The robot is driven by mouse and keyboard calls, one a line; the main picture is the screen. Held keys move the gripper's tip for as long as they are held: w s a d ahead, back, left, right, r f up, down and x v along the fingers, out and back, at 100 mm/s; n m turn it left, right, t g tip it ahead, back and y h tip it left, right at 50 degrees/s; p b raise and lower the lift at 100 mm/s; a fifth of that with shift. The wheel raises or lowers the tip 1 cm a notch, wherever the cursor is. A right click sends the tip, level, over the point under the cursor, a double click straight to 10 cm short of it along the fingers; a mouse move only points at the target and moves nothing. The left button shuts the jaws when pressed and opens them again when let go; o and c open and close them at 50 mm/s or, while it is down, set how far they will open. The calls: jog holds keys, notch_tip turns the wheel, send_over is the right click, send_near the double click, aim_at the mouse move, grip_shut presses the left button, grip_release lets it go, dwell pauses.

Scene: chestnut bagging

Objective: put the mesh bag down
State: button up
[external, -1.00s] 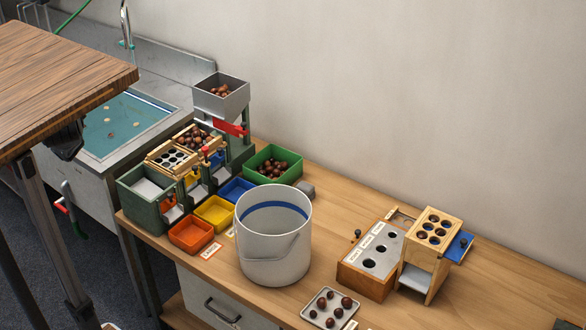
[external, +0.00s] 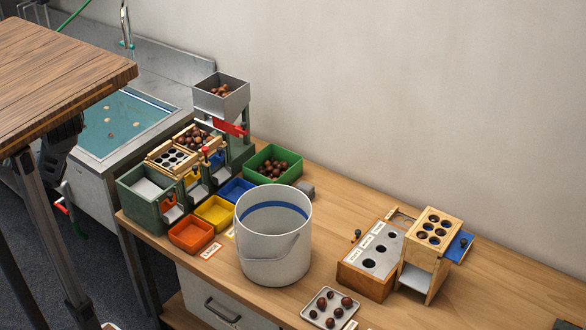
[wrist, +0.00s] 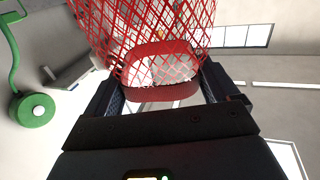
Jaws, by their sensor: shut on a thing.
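The red mesh bag (wrist: 135,28) fills the top of the wrist view, its net spreading upward from a solid red collar (wrist: 160,92). My gripper (wrist: 162,85) is shut on the bag at this collar, with one dark finger on each side. White, bright shapes show through the net and the collar opening; I cannot tell what they are. Neither the bag nor my gripper can be made out in the external view. The wrist view does not show a surface touching the bag.
A wooden top (external: 60,70) fills the external view's left. On the workbench are a white bucket (external: 273,255), a green bin (external: 273,153), a chestnut tray (external: 330,295) and wooden hole boxes (external: 355,278). A sink (external: 165,105) stands behind. The bench's right has clear room.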

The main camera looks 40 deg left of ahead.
jog(key=a+f+n+g+b, duration=0.1)
jog(key=a+f+b, duration=0.25)
jog(key=f, duration=0.55)
jog(key=a+f+g+b, duration=0.15)
jog(key=a+f, duration=0.25)
jog(key=f, duration=0.4)
jog(key=s+a, duration=0.1)
jog(key=s, duration=0.6)
jog(key=shift+s+a+r+y, duration=0.15)
jog(key=shift+s+a+y, duration=0.05)
jog(key=shift+a+y, duration=0.15)
jog(key=shift+t, duration=0.25)
